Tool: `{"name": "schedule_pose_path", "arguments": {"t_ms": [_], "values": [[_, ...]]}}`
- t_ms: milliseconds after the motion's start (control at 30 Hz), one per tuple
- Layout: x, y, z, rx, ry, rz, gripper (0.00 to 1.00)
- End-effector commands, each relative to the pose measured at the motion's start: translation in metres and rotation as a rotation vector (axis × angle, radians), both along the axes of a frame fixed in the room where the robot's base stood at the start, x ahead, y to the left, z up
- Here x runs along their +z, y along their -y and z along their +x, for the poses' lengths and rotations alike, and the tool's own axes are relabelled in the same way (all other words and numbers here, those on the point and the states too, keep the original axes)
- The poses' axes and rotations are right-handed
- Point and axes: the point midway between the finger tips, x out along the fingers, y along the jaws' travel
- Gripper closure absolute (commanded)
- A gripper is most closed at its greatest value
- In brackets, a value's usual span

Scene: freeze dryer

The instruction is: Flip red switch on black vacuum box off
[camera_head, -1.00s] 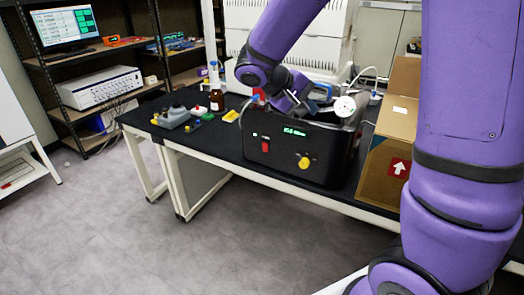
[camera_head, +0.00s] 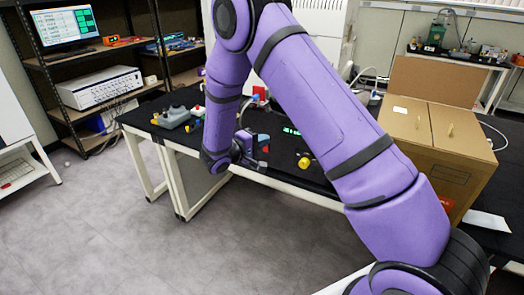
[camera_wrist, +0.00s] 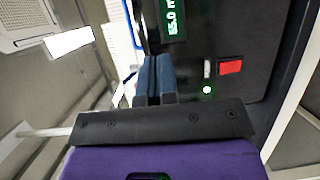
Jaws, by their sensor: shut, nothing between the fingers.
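The black vacuum box (camera_head: 284,152) stands on the dark bench, with much of it hidden behind my arm. Its yellow knob (camera_head: 304,163) and part of its green display (camera_head: 291,131) show. Contact with the box is not visible.
Small grey items (camera_head: 171,117) lie at the bench's left end. A shelf rack (camera_head: 75,75) with a monitor stands at the back left. The floor in front is clear.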

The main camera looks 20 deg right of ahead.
Motion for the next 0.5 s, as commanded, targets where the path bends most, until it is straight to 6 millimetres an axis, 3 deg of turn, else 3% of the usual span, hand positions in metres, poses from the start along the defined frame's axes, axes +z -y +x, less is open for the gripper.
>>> {"name": "schedule_pose_path", "arguments": {"t_ms": [33,300,500], "values": [[-0.015,-0.006,0.005,0.033,0.003,-0.023,1.00],[-0.084,-0.036,0.024,0.216,0.061,-0.106,1.00],[-0.124,-0.053,0.029,0.323,0.094,-0.134,1.00]]}}
